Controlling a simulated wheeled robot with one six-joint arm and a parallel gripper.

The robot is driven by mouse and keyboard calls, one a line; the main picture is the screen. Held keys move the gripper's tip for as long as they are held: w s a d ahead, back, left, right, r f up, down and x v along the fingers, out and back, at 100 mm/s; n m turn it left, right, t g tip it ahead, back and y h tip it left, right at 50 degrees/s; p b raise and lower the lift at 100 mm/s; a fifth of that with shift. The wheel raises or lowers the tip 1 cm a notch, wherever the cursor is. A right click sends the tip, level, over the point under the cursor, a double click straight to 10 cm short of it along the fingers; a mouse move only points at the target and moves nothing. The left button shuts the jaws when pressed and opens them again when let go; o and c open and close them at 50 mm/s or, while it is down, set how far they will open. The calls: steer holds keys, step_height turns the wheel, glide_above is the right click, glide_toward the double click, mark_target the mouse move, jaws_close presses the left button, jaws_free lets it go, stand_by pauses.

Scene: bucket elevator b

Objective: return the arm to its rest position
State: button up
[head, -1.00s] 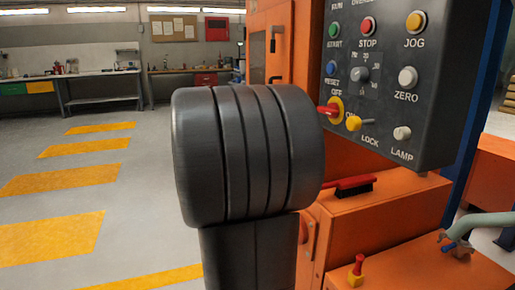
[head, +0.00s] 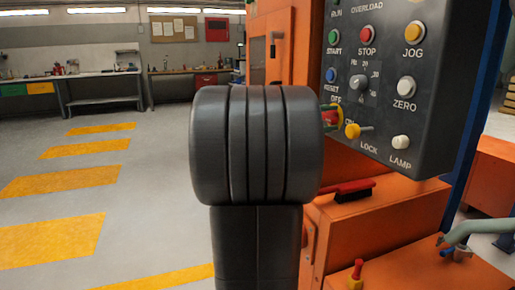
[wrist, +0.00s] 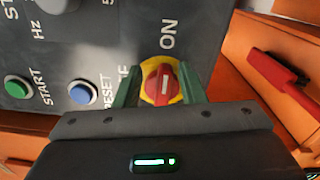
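My gripper (wrist: 160,88) shows in the wrist view, with one green finger on each side of a red rotary switch (wrist: 160,84) on a round yellow plate. The fingers stand apart with the red handle between them, and gaps show beside the handle. Whether the fingertips touch the yellow plate I cannot tell.
The dark control panel (head: 385,80) with buttons is close on the right. A yellow lock pin (head: 352,131) is beside the switch. A red-handled brush (head: 353,190) lies on the orange housing (head: 375,225) below. Open floor with yellow markings (head: 55,240) is at left.

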steer(key=shift+r+n+p, duration=0.4)
steer(key=shift+n+p, duration=0.4)
steer(key=shift+p, duration=0.35)
steer(key=shift+w+n+p, duration=0.1)
steer(key=shift+n+p, duration=0.2)
steer(key=shift+p, duration=0.15)
